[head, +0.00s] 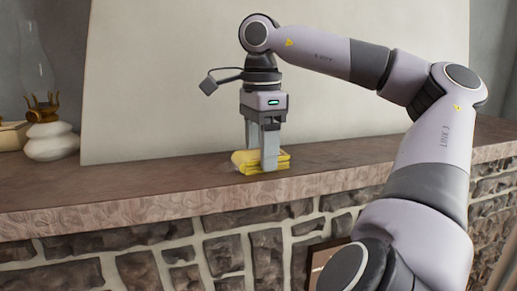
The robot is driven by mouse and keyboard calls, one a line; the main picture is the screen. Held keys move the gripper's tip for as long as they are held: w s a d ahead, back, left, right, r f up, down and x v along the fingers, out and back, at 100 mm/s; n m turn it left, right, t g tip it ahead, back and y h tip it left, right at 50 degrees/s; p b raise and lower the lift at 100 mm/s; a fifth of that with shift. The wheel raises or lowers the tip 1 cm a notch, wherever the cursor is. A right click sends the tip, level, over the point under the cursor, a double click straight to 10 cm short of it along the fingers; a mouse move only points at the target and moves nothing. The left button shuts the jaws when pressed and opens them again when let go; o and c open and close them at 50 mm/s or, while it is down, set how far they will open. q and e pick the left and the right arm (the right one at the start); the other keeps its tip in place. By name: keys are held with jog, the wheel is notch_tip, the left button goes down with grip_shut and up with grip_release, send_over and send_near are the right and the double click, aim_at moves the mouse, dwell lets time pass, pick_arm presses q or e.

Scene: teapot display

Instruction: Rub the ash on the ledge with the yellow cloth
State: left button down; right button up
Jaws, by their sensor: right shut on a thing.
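The yellow cloth (246,168) is a small folded bundle on top of the ledge (140,190), near the middle of the picture. My right gripper (261,163) points straight down and is shut on the cloth, one finger on each side. The cloth appears to touch the ledge surface. A faint greyish patch shows just left of the cloth; I cannot tell clearly whether it is the ash. What lies under the cloth is hidden. My left gripper is not in view.
An oil lamp (50,140) with a white base and glass chimney stands at the left end of the ledge, beside a pale box (12,135). A large cream panel (160,80) rises behind the ledge. A framed item (322,258) is below, partly hidden by my arm.

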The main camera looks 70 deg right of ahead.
jog(key=shift+s+a+b, duration=0.35)
jog(key=shift+s+a, duration=0.45)
jog(key=shift+a, duration=0.15)
jog(key=shift+r, duration=0.1)
notch_tip(320, 180, up, 6)
jog(key=p, duration=0.5)
jog(key=shift+r+p, duration=0.1)
jog(key=shift+p, duration=0.2)
